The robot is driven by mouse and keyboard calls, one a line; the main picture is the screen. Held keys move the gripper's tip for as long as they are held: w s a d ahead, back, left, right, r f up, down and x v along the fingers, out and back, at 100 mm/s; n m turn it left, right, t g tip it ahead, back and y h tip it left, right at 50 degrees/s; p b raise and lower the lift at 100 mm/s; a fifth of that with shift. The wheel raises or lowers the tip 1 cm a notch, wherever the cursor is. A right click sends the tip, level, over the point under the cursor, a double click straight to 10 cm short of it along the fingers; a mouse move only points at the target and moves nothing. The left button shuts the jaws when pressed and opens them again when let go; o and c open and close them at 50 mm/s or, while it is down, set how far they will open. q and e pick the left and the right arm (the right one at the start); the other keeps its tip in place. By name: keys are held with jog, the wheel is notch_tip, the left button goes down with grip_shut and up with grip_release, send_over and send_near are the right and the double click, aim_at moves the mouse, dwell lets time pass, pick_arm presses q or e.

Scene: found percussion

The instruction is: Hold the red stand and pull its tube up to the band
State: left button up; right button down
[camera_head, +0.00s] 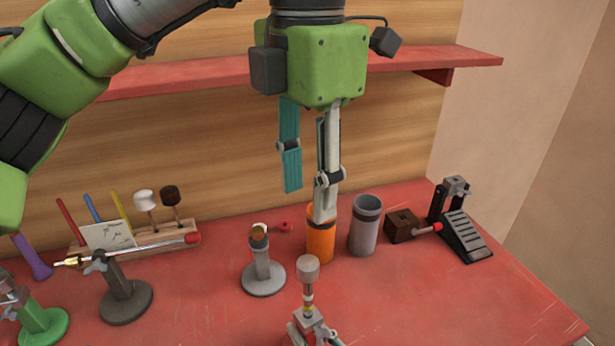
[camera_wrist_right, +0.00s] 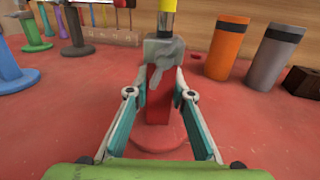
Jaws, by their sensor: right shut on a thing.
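The red stand (camera_wrist_right: 158,140) has a round base, a red post and a grey clamp (camera_wrist_right: 163,48) on top. In the wrist view, my right gripper (camera_wrist_right: 160,88) is shut on the post just below the clamp. A tube (camera_head: 308,297) with a grey knob (camera_head: 308,268) rises upright from the clamp in the head view. Its yellow part (camera_wrist_right: 168,5) and a dark ring show in the wrist view, where the top is cut off. My left gripper (camera_head: 307,204) is open and empty, pointing down behind and above the knob. One finger overlaps the orange cylinder; I cannot tell whether they touch.
An orange cylinder (camera_head: 320,240) and a grey cylinder (camera_head: 364,228) stand behind the stand. A grey stand (camera_head: 264,278) is to its left, with dark (camera_head: 124,300) and green (camera_head: 42,325) stands farther left. A brown block (camera_head: 402,225) and a black pedal (camera_head: 464,238) are right. A red shelf (camera_head: 440,60) crosses the back.

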jog(key=c, duration=1.7)
grip_release()
